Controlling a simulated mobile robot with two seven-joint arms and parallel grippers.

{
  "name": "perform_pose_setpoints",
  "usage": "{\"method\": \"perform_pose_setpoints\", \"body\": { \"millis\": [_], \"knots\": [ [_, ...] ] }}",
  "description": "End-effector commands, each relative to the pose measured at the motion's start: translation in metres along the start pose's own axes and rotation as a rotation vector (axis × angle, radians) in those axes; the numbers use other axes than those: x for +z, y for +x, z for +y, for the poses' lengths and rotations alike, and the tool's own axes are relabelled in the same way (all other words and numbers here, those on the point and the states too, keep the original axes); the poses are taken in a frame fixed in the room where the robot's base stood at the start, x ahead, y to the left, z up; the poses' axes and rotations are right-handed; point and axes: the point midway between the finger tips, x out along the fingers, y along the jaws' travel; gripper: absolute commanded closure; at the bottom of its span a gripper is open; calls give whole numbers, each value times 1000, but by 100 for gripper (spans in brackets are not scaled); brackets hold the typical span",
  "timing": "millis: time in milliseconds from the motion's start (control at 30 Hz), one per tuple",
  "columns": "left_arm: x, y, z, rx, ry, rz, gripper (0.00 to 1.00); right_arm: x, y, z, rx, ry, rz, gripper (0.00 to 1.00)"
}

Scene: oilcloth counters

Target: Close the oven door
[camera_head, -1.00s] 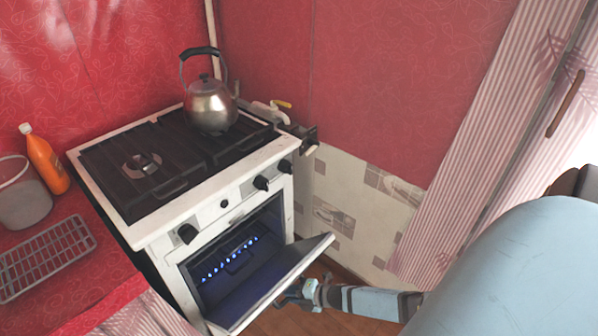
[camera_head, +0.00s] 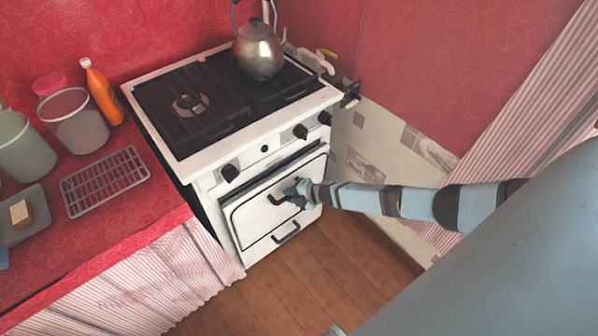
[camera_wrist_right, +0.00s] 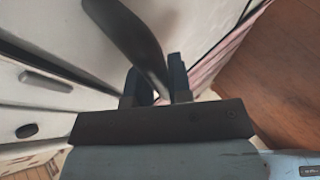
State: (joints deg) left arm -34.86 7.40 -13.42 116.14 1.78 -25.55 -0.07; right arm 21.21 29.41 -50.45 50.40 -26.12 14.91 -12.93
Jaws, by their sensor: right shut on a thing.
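The white stove (camera_head: 205,165) stands in the corner. Its oven door (camera_head: 250,222) is upright at the stove front and hides the oven inside. A dark gap shows along the door's top edge, and I cannot tell whether it is fully flush. My right gripper (camera_head: 294,193) is at the dark door handle (camera_head: 276,200), with the arm reaching in from the right. In the right wrist view the handle (camera_wrist_right: 135,40) runs between the two fingers of the right gripper (camera_wrist_right: 157,88), which is shut on it. My left gripper is not in view.
A kettle (camera_head: 258,52) stands on the hob. The red counter (camera_head: 150,210) at left holds a wire rack (camera_head: 105,181), an orange bottle (camera_head: 102,95) and containers (camera_head: 75,120). A lower drawer handle (camera_head: 286,233) sits below the door. The wooden floor (camera_head: 300,275) in front is clear.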

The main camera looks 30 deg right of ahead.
Motion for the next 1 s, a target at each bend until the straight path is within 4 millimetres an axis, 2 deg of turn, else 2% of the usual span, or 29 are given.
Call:
{"method": "perform_pose_setpoints", "body": {
  "millis": [200, 667, 700, 800, 1000],
  "knots": [
    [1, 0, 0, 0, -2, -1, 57, 4, 9, 11, -1, -5, 2, 100],
    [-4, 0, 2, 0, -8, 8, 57, 5, 12, 17, 4, -6, 0, 100],
    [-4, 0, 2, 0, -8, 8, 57, 5, 12, 17, 4, -5, 0, 76],
    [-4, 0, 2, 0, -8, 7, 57, 5, 12, 17, 4, -4, 0, 56],
    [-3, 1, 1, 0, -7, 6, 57, 4, 12, 16, 3, -3, 1, 56]
  ]
}}
